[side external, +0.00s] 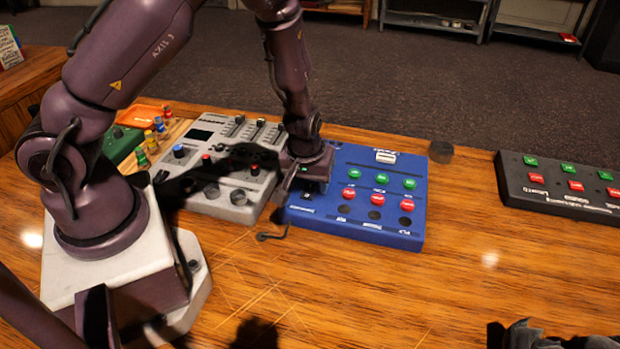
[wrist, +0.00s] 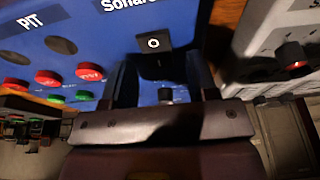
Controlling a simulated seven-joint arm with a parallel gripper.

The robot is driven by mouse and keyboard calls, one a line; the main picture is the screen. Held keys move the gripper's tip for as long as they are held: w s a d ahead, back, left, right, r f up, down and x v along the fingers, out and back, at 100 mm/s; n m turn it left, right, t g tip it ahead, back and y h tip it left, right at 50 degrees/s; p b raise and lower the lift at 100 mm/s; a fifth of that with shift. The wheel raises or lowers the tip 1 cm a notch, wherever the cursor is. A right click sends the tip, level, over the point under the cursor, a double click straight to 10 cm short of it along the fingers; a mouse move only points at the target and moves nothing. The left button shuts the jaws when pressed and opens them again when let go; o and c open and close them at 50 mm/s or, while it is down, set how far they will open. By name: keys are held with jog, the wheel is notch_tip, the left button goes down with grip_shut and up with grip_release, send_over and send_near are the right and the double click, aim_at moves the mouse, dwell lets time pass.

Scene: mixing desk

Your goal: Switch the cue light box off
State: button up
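A blue box (side external: 395,226) with green and red round buttons stands on the desk in the side external view; I take it as the cue light box. It also shows upside down in the wrist view (wrist: 105,38), with a black rocker switch (wrist: 153,58) marked with a white O. My gripper (side external: 303,190) is low over the box's left part. In the wrist view my gripper (wrist: 163,82) has its two dark fingers apart, with the switch between and just beyond them. Nothing is held. I cannot tell whether a fingertip touches the switch.
A grey mixer (side external: 237,205) with knobs and faders stands close left of the blue box. A dark button box (side external: 530,195) lies to the right, and a small dark round piece (side external: 440,152) lies behind. An orange tray (side external: 137,116) is at the back left.

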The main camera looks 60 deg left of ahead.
jog(key=v, duration=1.3)
